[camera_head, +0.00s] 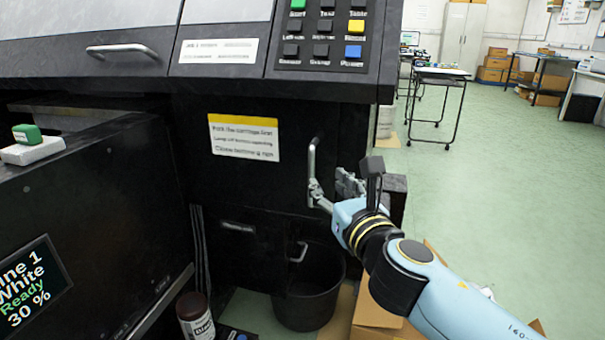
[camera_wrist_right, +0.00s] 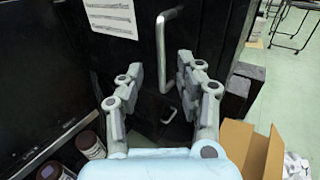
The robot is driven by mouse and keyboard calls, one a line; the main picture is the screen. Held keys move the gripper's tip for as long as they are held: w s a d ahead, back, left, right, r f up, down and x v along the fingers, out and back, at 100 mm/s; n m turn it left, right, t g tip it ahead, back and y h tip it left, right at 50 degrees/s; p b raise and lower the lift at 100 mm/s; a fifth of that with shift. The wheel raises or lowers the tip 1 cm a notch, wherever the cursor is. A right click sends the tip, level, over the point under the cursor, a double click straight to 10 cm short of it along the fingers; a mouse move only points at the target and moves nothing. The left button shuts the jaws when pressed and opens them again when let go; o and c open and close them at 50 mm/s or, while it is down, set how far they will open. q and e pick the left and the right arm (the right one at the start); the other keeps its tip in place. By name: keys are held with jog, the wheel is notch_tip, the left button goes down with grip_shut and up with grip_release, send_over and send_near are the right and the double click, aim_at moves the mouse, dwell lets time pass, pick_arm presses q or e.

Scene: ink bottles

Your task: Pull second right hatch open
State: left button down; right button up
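A black machine has a dark hatch with an upright silver bar handle (camera_head: 312,160), just right of a white and yellow label (camera_head: 244,137). My right gripper (camera_head: 334,190) is at the handle's lower end, with one grey finger overlapping it in the head view. In the right wrist view the gripper (camera_wrist_right: 162,78) has its two fingers spread apart, and the handle (camera_wrist_right: 161,50) shows between them. I cannot tell whether the fingers reach around the bar or stop short of it. The hatch looks shut. My left gripper is not in view.
A second, smaller handle (camera_head: 298,253) sits lower, by a black bucket (camera_head: 309,298). An open cardboard box (camera_wrist_right: 250,148) stands on the floor at right. A brown-lidded bottle (camera_head: 195,318) stands at lower left. Green floor (camera_head: 480,170) at right is mostly clear.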

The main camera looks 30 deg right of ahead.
aim_at(312, 165)
jog(key=x, duration=1)
jog(key=shift+w+d+f, duration=0.1)
jog(key=shift+w, duration=0.1)
grip_shut()
